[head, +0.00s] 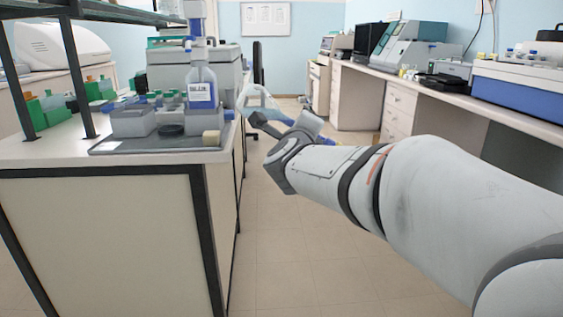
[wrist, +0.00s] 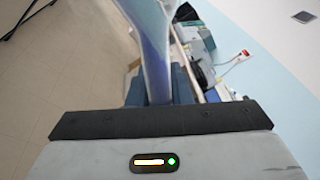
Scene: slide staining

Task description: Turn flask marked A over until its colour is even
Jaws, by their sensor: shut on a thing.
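A clear flask (head: 258,103) is in my gripper (head: 272,120), held in the air just off the right side of the left bench. It looks tilted in the head view. In the wrist view the flask (wrist: 154,40) fills the top middle, with blue fingers on either side of its narrow part. Its tint runs from pale to deep blue-violet, so the colour looks uneven there. No letter shows on it, and its ends are partly hidden or out of frame.
A right-hand counter (head: 470,98) holds instruments.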

